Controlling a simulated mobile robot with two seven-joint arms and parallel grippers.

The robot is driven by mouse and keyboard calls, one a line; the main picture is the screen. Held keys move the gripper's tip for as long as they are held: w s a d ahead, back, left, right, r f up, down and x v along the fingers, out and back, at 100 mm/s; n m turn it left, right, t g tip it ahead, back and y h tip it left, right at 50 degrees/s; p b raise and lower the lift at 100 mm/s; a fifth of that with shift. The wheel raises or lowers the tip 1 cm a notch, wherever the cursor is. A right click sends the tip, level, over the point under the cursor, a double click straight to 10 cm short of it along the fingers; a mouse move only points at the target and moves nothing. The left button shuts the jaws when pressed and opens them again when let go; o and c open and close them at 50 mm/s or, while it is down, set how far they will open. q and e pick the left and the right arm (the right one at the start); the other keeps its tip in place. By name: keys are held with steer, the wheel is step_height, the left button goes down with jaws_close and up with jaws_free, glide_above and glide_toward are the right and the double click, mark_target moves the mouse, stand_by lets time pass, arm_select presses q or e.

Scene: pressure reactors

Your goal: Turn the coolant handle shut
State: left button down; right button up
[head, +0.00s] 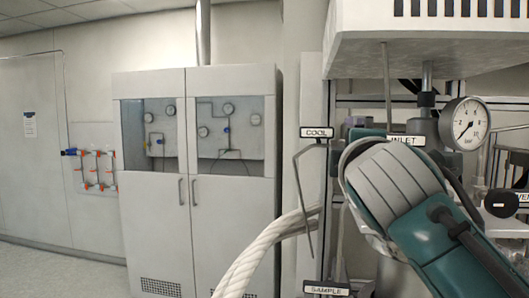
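The COOL label (317,132) is on the reactor stand at right of centre in the head view. A thin bent grey tube (303,200) runs down from just beneath it. I cannot make out the coolant handle; the area right of the label is covered by a teal and grey arm link, which appears to be mine. This link reaches in from the lower right. No gripper fingers show, so I cannot see whether anything touches the handle. My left gripper is not in view.
A thick white hose (262,248) curves in front of the stand. A pressure gauge (466,124), an INLET label (403,140) and a SAMPLE label (326,289) are close to the arm. A white overhanging housing (430,50) is above. A grey cabinet (155,225) stands at left.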

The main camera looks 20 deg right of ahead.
steer(key=b+v, duration=0.3)
steer(key=v, duration=0.6)
steer(key=shift+s+b, duration=0.35)
steer(key=shift+b, duration=0.05)
steer(key=shift+a+f, duration=0.1)
steer(key=s+a+f+m+g+y, duration=0.1)
steer(key=s+f+m+g+y, duration=0.15)
steer(key=s+f, duration=0.4)
steer(key=s+a+f+m+g+y, duration=0.2)
steer(key=s+f+g+y, duration=0.1)
steer(key=f, duration=0.6)
steer(key=s+a+f+m+g+y, duration=0.1)
steer(key=s+f+m+g+y, duration=0.2)
steer(key=f, duration=0.5)
steer(key=s+a+f+m+g+y, duration=0.1)
steer(key=s+f+g, duration=0.1)
steer(key=s, duration=0.3)
steer(key=s+a+f+m+g, duration=0.1)
steer(key=s+a+f, duration=0.15)
steer(key=s, duration=0.25)
step_height(320, 180, up, 15)
steer(key=p, duration=1.5)
steer(key=shift+d+r, duration=0.25)
steer(key=shift+d, duration=0.1)
